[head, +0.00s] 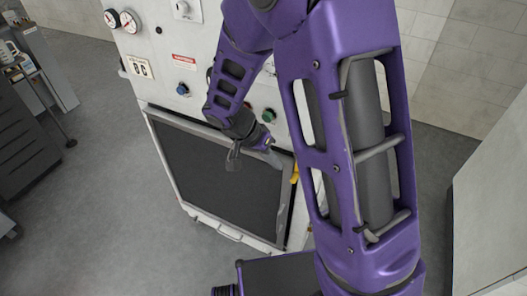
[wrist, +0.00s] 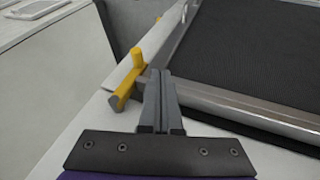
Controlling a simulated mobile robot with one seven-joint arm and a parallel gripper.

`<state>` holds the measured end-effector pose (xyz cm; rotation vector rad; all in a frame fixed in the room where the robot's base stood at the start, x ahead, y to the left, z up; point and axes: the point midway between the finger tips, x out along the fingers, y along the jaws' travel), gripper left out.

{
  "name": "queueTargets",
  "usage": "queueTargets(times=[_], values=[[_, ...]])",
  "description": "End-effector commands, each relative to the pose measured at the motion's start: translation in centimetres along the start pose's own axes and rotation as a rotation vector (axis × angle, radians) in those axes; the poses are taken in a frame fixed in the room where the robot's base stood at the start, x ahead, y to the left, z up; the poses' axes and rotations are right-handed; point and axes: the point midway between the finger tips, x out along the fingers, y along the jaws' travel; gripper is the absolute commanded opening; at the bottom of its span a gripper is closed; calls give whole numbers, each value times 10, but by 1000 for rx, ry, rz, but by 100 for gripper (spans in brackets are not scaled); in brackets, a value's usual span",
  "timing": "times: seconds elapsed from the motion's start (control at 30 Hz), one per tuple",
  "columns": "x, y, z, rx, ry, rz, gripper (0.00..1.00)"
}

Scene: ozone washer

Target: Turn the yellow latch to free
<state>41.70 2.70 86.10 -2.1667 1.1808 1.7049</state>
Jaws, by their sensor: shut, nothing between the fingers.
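The yellow latch (wrist: 131,80) is in the wrist view, left of centre, on the pale frame beside the dark door panel. It has a long bar slanting down to the left and a short peg standing up. My gripper (wrist: 157,75) is shut and empty, its fingertips just right of the latch; I cannot tell whether they touch it. In the head view the latch (head: 295,173) is a small yellow patch at the door's right edge, partly hidden by my arm. My gripper (head: 234,160) hangs in front of the door's upper right part.
The washer's dark door panel (head: 205,175) has a metal rim and a handle bar (head: 217,226) below. Coloured buttons and gauges (head: 120,20) sit above it. A dark cabinet (head: 20,125) stands at the left, a pale one (head: 490,190) at the right. The floor between is clear.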

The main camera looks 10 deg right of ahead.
Motion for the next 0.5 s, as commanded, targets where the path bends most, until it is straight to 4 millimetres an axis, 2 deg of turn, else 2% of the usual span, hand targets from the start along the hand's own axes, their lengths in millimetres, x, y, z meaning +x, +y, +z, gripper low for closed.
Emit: queueTargets(times=[0.03,0.2,0.5], values=[[5,7,1,2,-1,1,0],[17,19,4,2,0,-1,0],[20,22,4,2,1,-2,0]])
